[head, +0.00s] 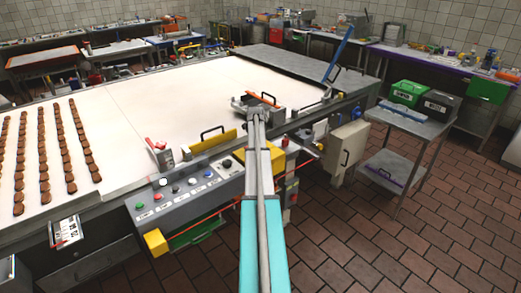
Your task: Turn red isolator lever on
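My arm reaches up from the bottom middle in the head view. My gripper (257,104) is at its far end, over the side of the conveyor machine; it is small and I cannot tell whether it is open or shut. A small red part (285,141) shows just right of my arm on the machine's side. Another red part (151,143) tops a small white bracket left of the arm. I cannot tell for sure which red part is the isolator lever. My arm hides some of the machine's side.
A sloped grey control panel (186,193) with coloured buttons is left of my arm. The white conveyor belt (160,110) carries rows of brown biscuits (70,140) at left. A metal trolley (415,124) holds green and black crates at right. The tiled floor (400,250) at lower right is clear.

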